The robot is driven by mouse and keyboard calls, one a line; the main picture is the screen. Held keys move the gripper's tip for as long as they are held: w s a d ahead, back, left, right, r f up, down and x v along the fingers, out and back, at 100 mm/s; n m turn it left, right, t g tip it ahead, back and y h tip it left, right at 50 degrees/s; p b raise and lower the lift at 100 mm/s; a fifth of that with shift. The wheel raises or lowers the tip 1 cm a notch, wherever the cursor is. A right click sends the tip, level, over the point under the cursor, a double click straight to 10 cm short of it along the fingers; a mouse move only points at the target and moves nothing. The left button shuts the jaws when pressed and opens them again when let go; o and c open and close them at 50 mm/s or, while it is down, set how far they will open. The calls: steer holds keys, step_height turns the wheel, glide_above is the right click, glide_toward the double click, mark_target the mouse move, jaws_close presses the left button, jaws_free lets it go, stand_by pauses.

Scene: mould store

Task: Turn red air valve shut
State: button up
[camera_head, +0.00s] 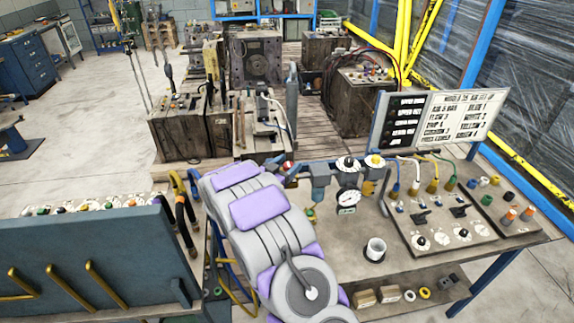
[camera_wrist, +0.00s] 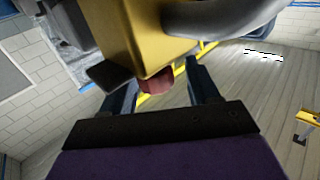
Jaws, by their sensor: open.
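In the wrist view a dull red rounded part (camera_wrist: 157,81), which looks like the red air valve's handle, shows below a yellow body (camera_wrist: 140,35). My gripper (camera_wrist: 153,76) is open, with one finger on each side of the red part; I cannot tell whether either finger touches it. In the head view a small red piece (camera_head: 289,167) shows at the bench's back edge, just beyond my grey and purple arm. My arm hides most of the area around it, and the gripper is not clearly visible there.
A labelled board (camera_head: 440,122) stands behind. Hoses (camera_head: 183,212) hang left of my arm. A blue-grey panel (camera_head: 90,255) stands at the front left.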

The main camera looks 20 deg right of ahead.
steer(key=p+v, duration=0.1)
steer(key=v, duration=1.1)
steer(key=shift+f, duration=0.1)
